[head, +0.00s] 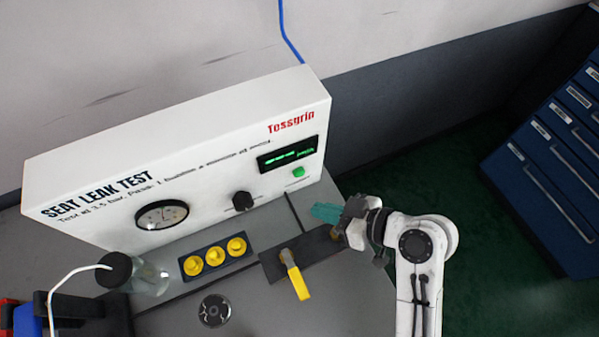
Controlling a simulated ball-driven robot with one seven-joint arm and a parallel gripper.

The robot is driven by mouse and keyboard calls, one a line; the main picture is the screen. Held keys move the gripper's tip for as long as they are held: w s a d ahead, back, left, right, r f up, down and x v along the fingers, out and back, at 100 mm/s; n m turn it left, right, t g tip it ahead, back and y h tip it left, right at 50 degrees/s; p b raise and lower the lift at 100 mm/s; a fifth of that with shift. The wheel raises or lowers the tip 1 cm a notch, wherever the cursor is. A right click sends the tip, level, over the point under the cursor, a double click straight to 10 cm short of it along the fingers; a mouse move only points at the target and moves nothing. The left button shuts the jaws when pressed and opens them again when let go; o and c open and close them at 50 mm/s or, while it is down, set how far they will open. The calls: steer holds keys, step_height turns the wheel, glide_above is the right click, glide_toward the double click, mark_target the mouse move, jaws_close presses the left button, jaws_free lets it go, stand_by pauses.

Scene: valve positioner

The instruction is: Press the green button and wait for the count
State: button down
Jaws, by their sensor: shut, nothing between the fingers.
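My gripper (318,212) reaches in from the right with teal fingers shut and empty. In the picture its fingertips are below and slightly right of the button, apart from it. The button is in plain view. The white panel (90,183) reads "SEAT LEAK TEST".
A dark block with a yellow lever (295,275) stands below my gripper. A gauge (161,215), a black knob (243,200), a blue holder with yellow rings (215,257) and a clear bottle (150,279) are to the left. Blue drawers (545,170) stand at right.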

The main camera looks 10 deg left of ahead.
steer(key=shift+w+a+b, duration=0.2)
steer(key=shift+w+a, duration=0.35)
steer(key=shift+w, duration=0.25)
steer(key=shift+w+a+b, duration=0.2)
steer(key=shift+w+a, duration=0.3)
steer(key=shift+w, duration=0.35)
steer(key=shift+w+a+b, duration=0.2)
steer(key=shift+w+a, duration=0.35)
steer(key=shift+w, duration=0.25)
steer(key=shift+w+a, duration=0.2)
steer(key=shift+w, duration=0.15)
steer(key=shift+w+a, duration=0.25)
steer(key=shift+w, duration=0.1)
stand_by(1.0)
steer(key=shift+s, duration=0.1)
steer(key=shift+s+d, duration=0.5)
steer(key=shift+s, duration=0.15)
steer(key=shift+s+d+p, duration=0.4)
steer(key=shift+s+d, duration=0.3)
steer(key=shift+s, duration=0.35)
steer(key=shift+s+d+p, duration=0.4)
steer(key=shift+s+d, duration=0.3)
steer(key=shift+s, duration=0.3)
